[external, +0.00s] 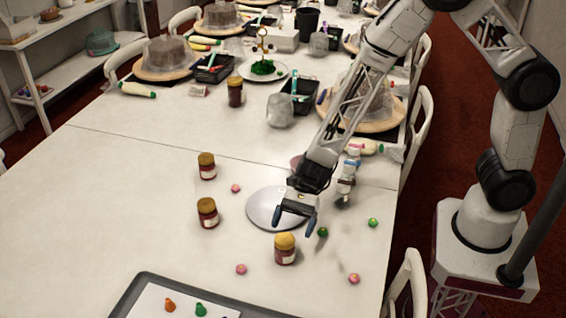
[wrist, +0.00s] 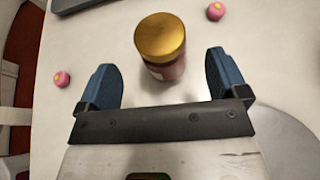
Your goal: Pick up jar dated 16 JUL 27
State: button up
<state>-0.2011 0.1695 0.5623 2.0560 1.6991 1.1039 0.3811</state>
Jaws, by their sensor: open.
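Several dark red jars with gold lids stand upright on the white table. One jar (external: 285,248) is at the front, just in front of my gripper (external: 294,222). Two more are to the left, a nearer jar (external: 208,213) and a farther jar (external: 207,167). Another jar (external: 235,93) stands farther back. No date can be read on any label. In the wrist view, the front jar (wrist: 162,47) is ahead of and partly between the blue fingertips of my open gripper (wrist: 160,75). The fingers show a gap on both sides of it.
A round silver plate (external: 262,208) lies beneath and behind my gripper. Small pink balls (external: 241,269) and green balls (external: 373,222) are scattered around. A dark-rimmed tray (external: 140,293) is at the front left. Cake turntables (external: 165,73) and black bins (external: 298,103) crowd the back.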

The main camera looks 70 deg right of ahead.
aim_at(280, 254)
jog(key=shift+a+f, duration=0.15)
jog(key=shift+a, duration=0.15)
jog(key=shift+x, duration=2.6)
jog(key=shift+w, duration=0.1)
jog(key=c, duration=1.1)
